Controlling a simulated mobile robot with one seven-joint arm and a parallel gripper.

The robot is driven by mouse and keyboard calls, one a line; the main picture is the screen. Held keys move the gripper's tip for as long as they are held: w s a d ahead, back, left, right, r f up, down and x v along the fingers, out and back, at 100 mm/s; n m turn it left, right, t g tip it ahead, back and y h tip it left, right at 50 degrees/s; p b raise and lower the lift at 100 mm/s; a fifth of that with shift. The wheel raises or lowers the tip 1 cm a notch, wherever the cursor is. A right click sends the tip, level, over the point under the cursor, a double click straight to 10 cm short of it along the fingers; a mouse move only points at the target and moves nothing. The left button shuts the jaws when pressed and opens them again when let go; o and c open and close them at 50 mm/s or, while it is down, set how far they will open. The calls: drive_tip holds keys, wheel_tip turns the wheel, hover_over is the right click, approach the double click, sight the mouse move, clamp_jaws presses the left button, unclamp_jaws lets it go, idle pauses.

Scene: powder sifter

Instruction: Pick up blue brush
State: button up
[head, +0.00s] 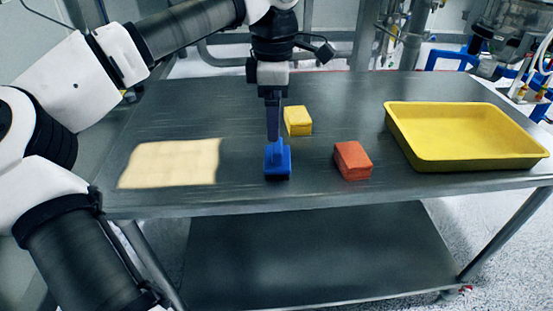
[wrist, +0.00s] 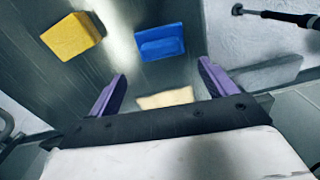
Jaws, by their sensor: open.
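The blue brush (head: 277,162) stands on the grey metal table near its front edge, between a cream cloth and a red block. It also shows in the wrist view (wrist: 161,42), beyond the fingertips and about midway between them. My gripper (head: 273,136) points down at the brush in the head view, its fingers overlapping the brush's upper part. In the wrist view its two purple fingers (wrist: 163,72) are spread apart with nothing between them. I cannot tell from the head view whether a finger touches the brush.
A yellow block (head: 298,121) lies just behind the brush. A red block (head: 352,160) lies to its right, and a yellow tray (head: 480,161) is at the far right. A flat cream cloth (head: 172,163) lies to the left. The table (head: 235,200) is bare around the brush.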

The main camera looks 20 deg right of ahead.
sight(277, 145)
drive_tip(key=f, duration=0.7)
drive_tip(key=shift+s+d+f, duration=0.25)
drive_tip(key=shift+d+f, duration=0.05)
drive_tip(key=shift+f, duration=0.1)
drive_tip(key=c, duration=1.1)
drive_tip(key=shift+r, duration=0.1)
wheel_tip(277, 145, up, 20)
drive_tip(key=shift+f+p, duration=0.1)
drive_tip(key=shift+p, duration=0.6)
drive_tip(key=o, duration=0.5)
drive_tip(key=shift+c, duration=0.2)
drive_tip(key=c, duration=0.3)
